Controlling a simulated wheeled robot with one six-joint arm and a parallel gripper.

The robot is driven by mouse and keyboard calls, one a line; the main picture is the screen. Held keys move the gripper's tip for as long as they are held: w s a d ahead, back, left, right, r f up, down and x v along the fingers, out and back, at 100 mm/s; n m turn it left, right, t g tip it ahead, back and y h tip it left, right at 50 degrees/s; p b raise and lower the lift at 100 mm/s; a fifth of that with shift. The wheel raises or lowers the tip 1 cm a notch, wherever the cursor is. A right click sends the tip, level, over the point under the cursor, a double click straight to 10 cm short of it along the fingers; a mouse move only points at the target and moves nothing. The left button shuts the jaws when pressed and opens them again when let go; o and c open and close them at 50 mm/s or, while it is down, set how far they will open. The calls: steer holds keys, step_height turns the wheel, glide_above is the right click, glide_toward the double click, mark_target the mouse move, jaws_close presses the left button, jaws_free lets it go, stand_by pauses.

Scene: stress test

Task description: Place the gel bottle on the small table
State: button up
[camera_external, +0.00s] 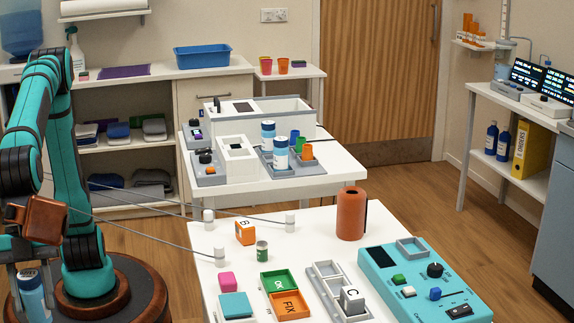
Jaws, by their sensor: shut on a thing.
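My gripper (22,268) hangs at the lower left, pointing down below its brown wrist block. It is shut on a white and blue bottle, which I take as the gel bottle (32,296). The bottle is upright, left of the near table, and partly hidden by the gripper and the frame edge. A small white table (311,72) stands at the back by the door, with a pink cup and an orange cup on it.
The near white table (190,232) holds rods on white posts, blocks, trays, an orange cylinder (351,213) and a turquoise panel (400,262). A middle table (335,172) holds devices, cups and similar blue-white containers (281,153). Floor shows between the tables and the right bench.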

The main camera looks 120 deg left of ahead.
steer(key=r, duration=0.2)
steer(key=shift+w+a+r, duration=0.25)
steer(key=shift+a+r, duration=0.1)
steer(key=shift+r, duration=0.05)
steer(key=w+a+n+y, duration=0.1)
steer(key=w+a+n, duration=0.1)
steer(key=w+a, duration=0.5)
steer(key=w+a+n+t+y, duration=0.1)
steer(key=w+a, duration=0.1)
steer(key=a, duration=1)
steer(key=w+a+n, duration=0.2)
steer(key=w+a, duration=0.3)
steer(key=a, duration=0.4)
steer(key=w+a+n+y, duration=0.25)
steer(key=a+n, duration=0.25)
steer(key=a, duration=2.4)
steer(key=shift+s+d+f, duration=0.1)
steer(key=shift+s+f, duration=0.1)
steer(key=shift+f, duration=3.6)
steer(key=shift+s+d+f, duration=0.1)
steer(key=shift+s+f, duration=0.05)
steer(key=shift+f, duration=3.65)
steer(key=shift+f, duration=0.1)
